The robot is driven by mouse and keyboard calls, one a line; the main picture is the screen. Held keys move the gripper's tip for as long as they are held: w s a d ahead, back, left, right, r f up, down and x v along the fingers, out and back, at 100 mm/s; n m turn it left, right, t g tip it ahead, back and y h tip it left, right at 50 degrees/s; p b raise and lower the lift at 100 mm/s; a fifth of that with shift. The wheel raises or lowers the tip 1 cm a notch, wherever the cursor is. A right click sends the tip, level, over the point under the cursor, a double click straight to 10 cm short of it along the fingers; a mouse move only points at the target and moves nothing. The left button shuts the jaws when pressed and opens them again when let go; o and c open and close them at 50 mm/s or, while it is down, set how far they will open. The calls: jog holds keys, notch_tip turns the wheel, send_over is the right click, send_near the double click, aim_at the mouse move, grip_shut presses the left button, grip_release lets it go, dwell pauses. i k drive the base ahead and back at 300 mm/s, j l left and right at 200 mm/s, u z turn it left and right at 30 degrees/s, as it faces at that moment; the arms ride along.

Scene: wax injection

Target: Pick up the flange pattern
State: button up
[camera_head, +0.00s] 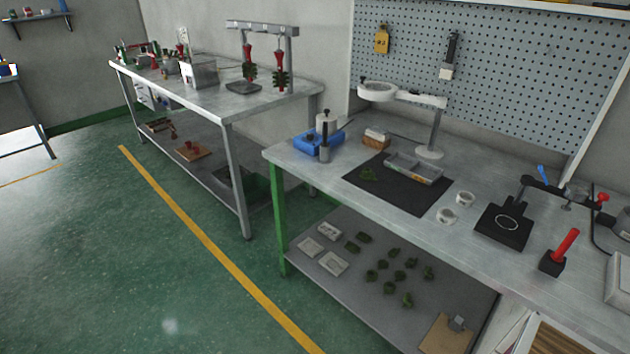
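No part is clearly recognisable as the flange pattern from this distance. Several small dark green pieces (383,264) lie spread over that bench's lower shelf, too small to tell apart by shape. Red and green trees (280,76) hang from a metal rack on the far bench. My gripper is not in view.
Green floor (130,260) is open at left.

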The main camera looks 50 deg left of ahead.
aim_at(368, 175)
jog(key=u, duration=1.6)
jog(key=k, duration=0.1)
